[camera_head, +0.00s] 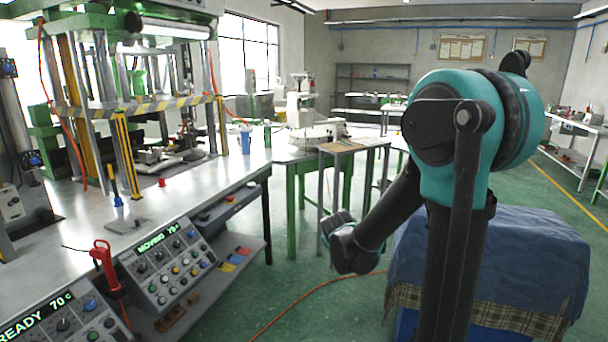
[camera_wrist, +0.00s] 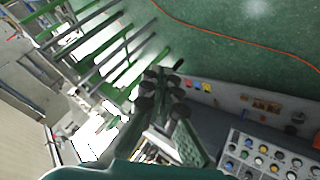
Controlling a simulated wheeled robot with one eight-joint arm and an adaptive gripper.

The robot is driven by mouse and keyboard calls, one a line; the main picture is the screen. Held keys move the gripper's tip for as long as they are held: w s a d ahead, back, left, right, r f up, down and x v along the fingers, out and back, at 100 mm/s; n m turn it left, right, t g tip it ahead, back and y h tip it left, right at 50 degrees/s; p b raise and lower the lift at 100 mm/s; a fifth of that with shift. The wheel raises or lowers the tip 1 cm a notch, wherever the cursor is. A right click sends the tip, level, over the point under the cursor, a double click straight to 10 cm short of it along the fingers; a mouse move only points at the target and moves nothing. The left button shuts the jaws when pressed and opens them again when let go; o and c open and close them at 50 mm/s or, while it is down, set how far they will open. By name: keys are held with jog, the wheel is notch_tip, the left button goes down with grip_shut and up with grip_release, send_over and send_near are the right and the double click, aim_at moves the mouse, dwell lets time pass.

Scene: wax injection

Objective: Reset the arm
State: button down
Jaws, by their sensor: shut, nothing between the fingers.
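My arm rises at the right of the head view, teal and black, and bends down to the left. Its far end hangs in the air over the floor, to the right of the control panel. The fingers cannot be made out in the head view. In the wrist view my gripper (camera_wrist: 168,72) shows as dark, closely placed fingers in the middle. It is shut and empty, with no object held.
A metal workbench (camera_head: 205,192) with a control panel (camera_head: 168,268) reading "MOVING" stands at left; the control panel (camera_wrist: 265,155) also shows in the wrist view. A blue cloth-covered box (camera_head: 520,250) is at right. Green floor (camera_head: 310,275) with an orange cable lies between.

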jog(key=s+d+f+m+g, duration=0.1)
jog(key=s+d+f+m, duration=0.1)
jog(key=s, duration=0.6)
jog(key=s+d+f+m+g, duration=0.2)
jog(key=s+d+m, duration=0.1)
jog(key=s, duration=0.6)
jog(key=s+d+f+m+g+y, duration=0.1)
jog(key=s+d+f+m, duration=0.1)
jog(key=s, duration=0.7)
jog(key=shift+s+d+g, duration=0.15)
jog(key=shift+d+g, duration=0.25)
jog(key=shift+d, duration=0.3)
jog(key=shift+a, duration=0.1)
